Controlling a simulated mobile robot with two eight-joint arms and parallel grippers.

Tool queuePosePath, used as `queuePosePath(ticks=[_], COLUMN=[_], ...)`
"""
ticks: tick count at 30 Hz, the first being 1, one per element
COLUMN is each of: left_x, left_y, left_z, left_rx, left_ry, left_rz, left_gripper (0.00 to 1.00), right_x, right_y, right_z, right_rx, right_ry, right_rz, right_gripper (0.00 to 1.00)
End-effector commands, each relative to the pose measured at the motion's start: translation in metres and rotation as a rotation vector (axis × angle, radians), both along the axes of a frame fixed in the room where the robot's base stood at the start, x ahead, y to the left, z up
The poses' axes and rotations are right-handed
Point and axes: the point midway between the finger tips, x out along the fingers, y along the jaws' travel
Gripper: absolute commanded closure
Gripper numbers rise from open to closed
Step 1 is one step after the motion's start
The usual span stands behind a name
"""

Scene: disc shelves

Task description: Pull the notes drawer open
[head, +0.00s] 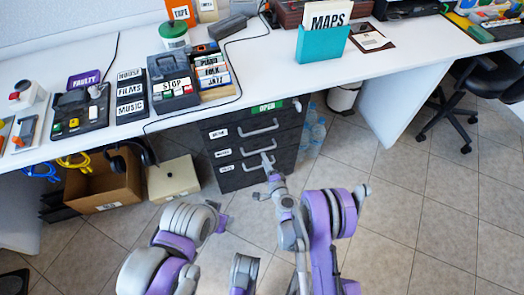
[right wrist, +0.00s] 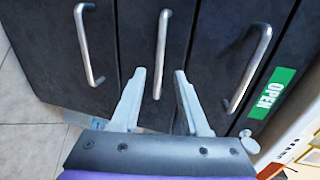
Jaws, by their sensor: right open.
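A dark drawer cabinet (head: 228,186) stands under the desk with three drawers, each with a pale bar handle. The small white labels on the drawer fronts are too blurred to read, so I cannot tell which is the notes drawer. My right gripper (head: 267,163) is open at the cabinet's front, low in the head view. In the right wrist view its two fingers (right wrist: 160,75) lie either side of the end of the middle handle (right wrist: 162,45), apart from each other; contact is unclear. All drawers look shut.
A green OPEN sign (head: 267,107) is on the cabinet's top edge. A cream box (head: 173,179) and a cardboard box (head: 104,187) stand left of it; water bottles (head: 313,133) and a bin (head: 344,97) stand right. The tiled floor in front is clear.

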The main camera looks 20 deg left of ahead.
Motion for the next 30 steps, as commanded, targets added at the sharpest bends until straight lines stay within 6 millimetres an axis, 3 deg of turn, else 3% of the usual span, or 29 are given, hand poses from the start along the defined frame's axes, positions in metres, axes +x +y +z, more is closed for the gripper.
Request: queuePosePath(ticks=[9, 23, 30], left_x=[0.002, 0.002, 0.002], left_y=[0.0, 0.0, 0.0], left_z=[-0.012, -0.014, -0.014], left_rx=[0.0, 0.0, 0.0], left_ry=[0.003, 0.003, 0.003], left_rz=[0.0, 0.0, 0.0], left_gripper=[0.5, 0.5, 0.5], right_x=[0.045, 0.055, 0.055], right_y=[0.03, 0.037, 0.037], right_z=[-0.013, -0.014, -0.014], right_rx=[-0.001, -0.001, -0.001], right_ry=[0.0, -0.001, -0.001], right_rz=[0.0, 0.0, 0.0], right_gripper=[0.55, 0.55, 0.98])
